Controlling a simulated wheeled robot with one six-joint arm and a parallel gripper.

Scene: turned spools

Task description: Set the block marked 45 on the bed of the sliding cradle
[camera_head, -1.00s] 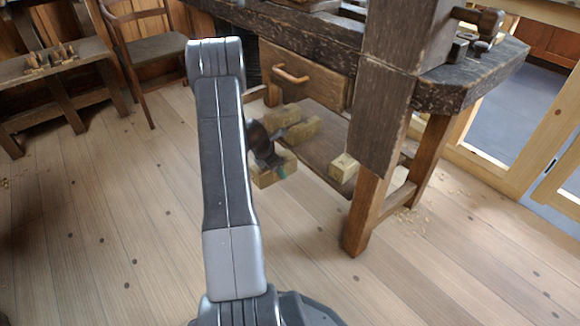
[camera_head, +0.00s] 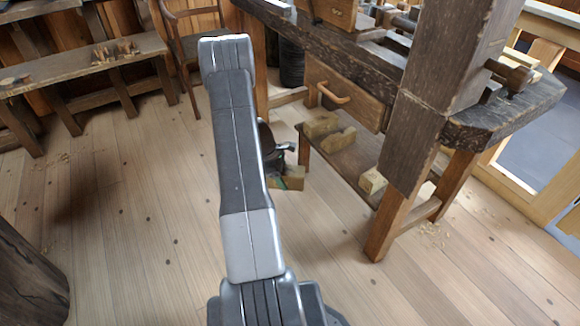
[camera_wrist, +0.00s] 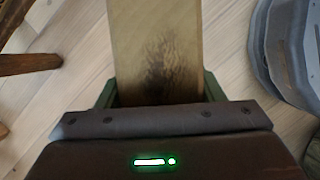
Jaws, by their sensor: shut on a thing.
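My gripper (camera_head: 282,158) is partly hidden behind my arm in the head view, low in front of the bench. It is shut on a pale wooden block (camera_head: 292,183). In the wrist view the block (camera_wrist: 158,45) sits between the green fingers (camera_wrist: 160,92), with a dark grain patch and no readable number. A notched pale wooden piece (camera_head: 338,140) lies on the low shelf under the bench; I cannot tell whether it is the sliding cradle. A smaller pale block (camera_head: 372,181) is on the shelf to its right; its marking is too small to read.
The dark workbench (camera_head: 390,70) has a drawer (camera_head: 345,98) and a thick post (camera_head: 440,90) at right. A low bench (camera_head: 90,65) and a chair (camera_head: 195,45) stand at back left. A dark stump (camera_head: 25,275) is at lower left. Open floor (camera_head: 140,200) lies between.

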